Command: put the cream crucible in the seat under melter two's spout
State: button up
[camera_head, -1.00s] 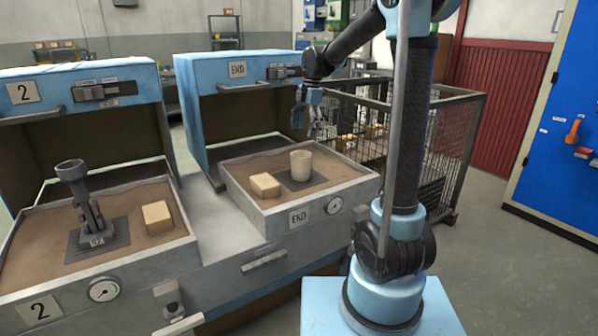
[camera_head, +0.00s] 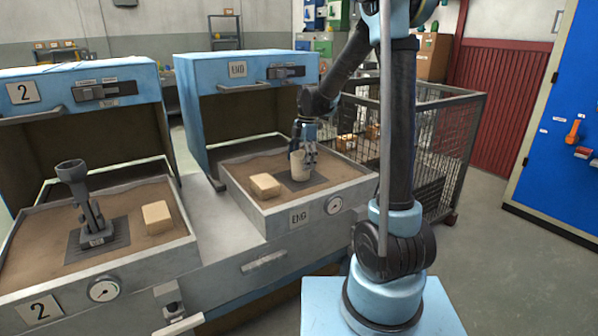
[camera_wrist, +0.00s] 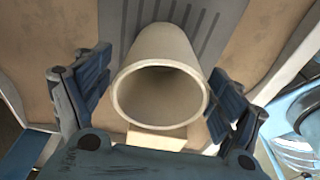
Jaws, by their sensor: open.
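The cream crucible (camera_head: 298,168) stands upright on a dark plate in the sand bed of the right-hand unit. My gripper (camera_head: 304,150) is down at the crucible, with its fingers around its upper part. In the wrist view the crucible (camera_wrist: 160,90) shows its open, empty-looking mouth between my two spread fingers (camera_wrist: 158,95). The left finger stands clear of the wall; the right finger is close to it, and I cannot tell if it touches. The left unit, marked 2 (camera_head: 40,308), holds a dark grey funnel-topped stand (camera_head: 78,195) on a slatted plate. No seat can be made out clearly.
A tan block (camera_head: 264,184) lies left of the crucible, and another (camera_head: 157,217) lies right of the funnel stand. Raised blue hoods (camera_head: 70,75) stand behind both beds. A wire cage (camera_head: 440,150) is at the right. The metal deck between the beds is clear.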

jog(key=shift+s+a+f, duration=0.1)
jog(key=shift+f, duration=0.65)
jog(key=shift+s+a+f, duration=0.1)
jog(key=shift+f, duration=0.6)
jog(key=c, duration=1.5)
jog(key=shift+r, duration=0.15)
